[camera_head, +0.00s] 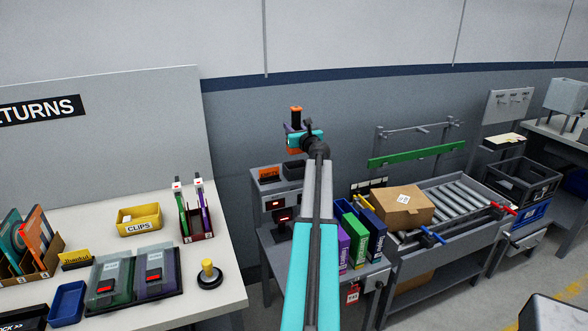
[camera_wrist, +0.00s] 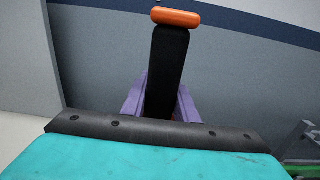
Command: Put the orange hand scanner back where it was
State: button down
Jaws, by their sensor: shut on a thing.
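The orange hand scanner (camera_head: 296,109) is held up in front of the grey wall, above the grey stand. In the wrist view it shows as an orange end (camera_wrist: 176,18) on a black body (camera_wrist: 166,70). My gripper (camera_head: 290,128) is shut on it, with a purple finger on each side of the black body in the wrist view (camera_wrist: 160,95). The lower part of the scanner is hidden behind my wrist.
The returns counter (camera_head: 222,285) at left holds a yellow clips bin (camera_head: 139,220), slotted racks and a tray with two devices. Purple, green and blue boxes (camera_head: 356,238) stand right of my arm.

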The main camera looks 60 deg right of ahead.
aim_at(292, 150)
jog(key=shift+f, duration=3)
jog(key=shift+f, duration=0.1)
jog(key=shift+f+p, duration=0.3)
jog(key=shift+f, duration=1.45)
jog(key=shift+f, duration=0.2)
jog(key=c, duration=1.4)
grip_release()
jog(key=shift+r, duration=0.15)
